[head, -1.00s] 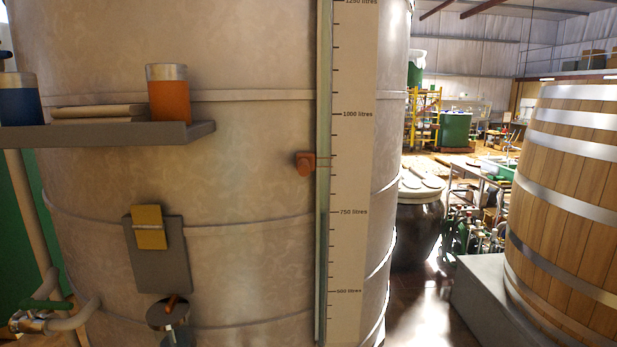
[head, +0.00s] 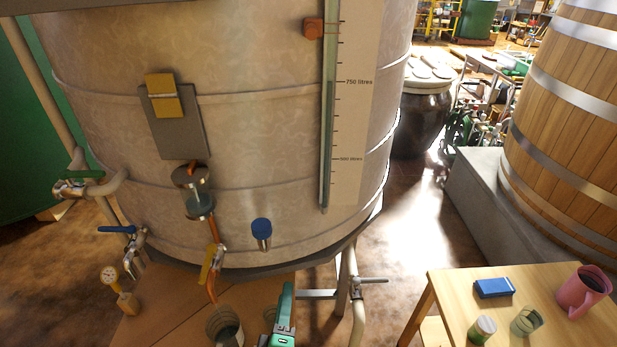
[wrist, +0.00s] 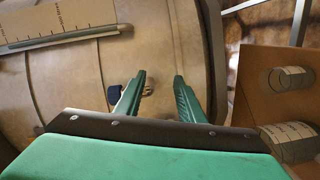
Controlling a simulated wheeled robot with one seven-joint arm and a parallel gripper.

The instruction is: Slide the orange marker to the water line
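The orange marker (head: 313,28) sits at the left side of the sight glass (head: 328,130), above the 750 litres mark on the pale scale (head: 352,120). The tube looks darker from about the 750 mark down, which seems to be the water line. In the wrist view my gripper (wrist: 157,82) is open, its two green fingers apart with nothing held between them. A green part of my arm shows at the bottom of the head view, well below the marker. The scale (wrist: 62,28) also shows at the wrist view's upper left; the marker cannot be made out there.
The large tank (head: 250,130) carries a blue-capped fitting (head: 261,232), a yellow clip on a grey plate (head: 178,125) and a pipe with valves at lower left. A wooden table (head: 450,290) with a pink jug (head: 582,290) stands at right.

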